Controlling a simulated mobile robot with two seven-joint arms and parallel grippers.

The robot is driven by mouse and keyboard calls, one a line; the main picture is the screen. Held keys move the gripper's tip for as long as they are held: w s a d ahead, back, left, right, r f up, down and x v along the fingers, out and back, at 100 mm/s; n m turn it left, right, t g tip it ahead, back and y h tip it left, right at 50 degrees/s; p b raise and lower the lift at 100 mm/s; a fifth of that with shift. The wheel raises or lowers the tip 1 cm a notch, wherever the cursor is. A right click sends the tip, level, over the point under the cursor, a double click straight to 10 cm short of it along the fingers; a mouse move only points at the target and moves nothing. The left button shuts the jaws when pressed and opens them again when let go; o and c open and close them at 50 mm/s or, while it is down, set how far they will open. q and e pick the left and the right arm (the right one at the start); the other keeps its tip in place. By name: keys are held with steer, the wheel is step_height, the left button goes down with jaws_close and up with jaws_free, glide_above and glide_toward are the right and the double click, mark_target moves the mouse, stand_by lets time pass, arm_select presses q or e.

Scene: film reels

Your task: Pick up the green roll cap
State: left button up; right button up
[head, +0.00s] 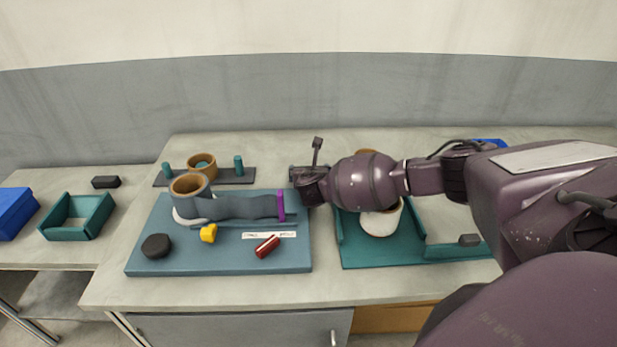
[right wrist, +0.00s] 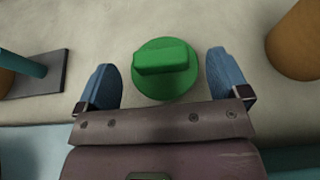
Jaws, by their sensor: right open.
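The green roll cap (right wrist: 165,69) lies on the pale worktop in the right wrist view. It is a round disc with a raised bar-shaped grip across its top. My right gripper (right wrist: 164,82) is open, with its two blue fingertips on either side of the cap and clear gaps to both. I cannot tell how high the fingers are above the worktop. In the head view my right arm and right gripper (head: 309,187) reach over the worktop from the right, and the cap is hidden there. My left gripper is not in view.
A blue-grey mat (head: 150,262) holds a brown reel with a grey strip, a yellow piece, a black puck and a red cylinder. A teal tray (head: 380,256) stands to its right. A stand with pegs (head: 238,176) is behind. Blue and teal bins (head: 92,212) sit at far left.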

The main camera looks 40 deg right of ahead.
steer(key=shift+x, duration=0.75)
steer(key=c, duration=1)
steer(key=shift+r, duration=0.2)
